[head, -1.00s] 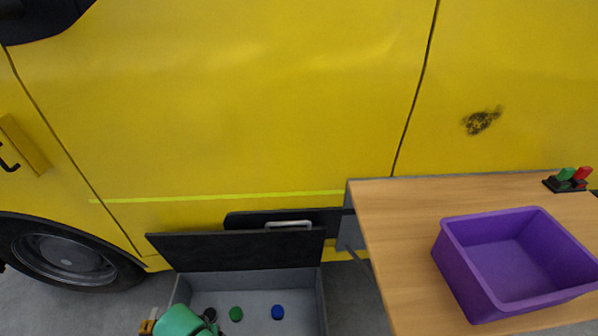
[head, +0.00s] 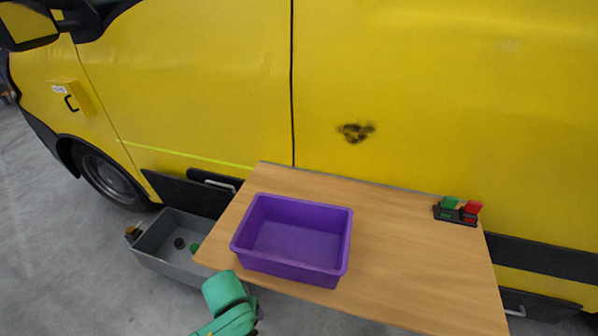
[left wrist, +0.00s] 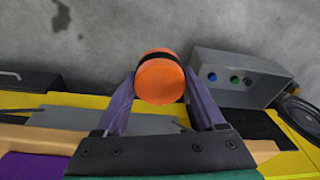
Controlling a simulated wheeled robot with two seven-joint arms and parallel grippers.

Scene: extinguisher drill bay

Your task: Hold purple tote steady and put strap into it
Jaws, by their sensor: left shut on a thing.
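The purple tote (head: 292,270) stands upright on the wooden table, near its front left edge, and looks empty. A corner of it shows at the lower left of the left wrist view (left wrist: 25,166). My left gripper (left wrist: 160,76) is shut on an orange round roll with a dark band, which looks like the strap (left wrist: 158,82). Grey floor lies behind the roll in that view. In the head view my green left arm comes up at the bottom, in front of the tote, and its gripper cannot be made out. My right gripper is not in view.
The wooden table (head: 405,255) is clear to the right of the tote. A small black holder with green and red pieces (head: 458,210) stands at its back right. A grey open box (head: 165,265) with small round pieces is left of the table. A yellow van (head: 400,80) stands behind.

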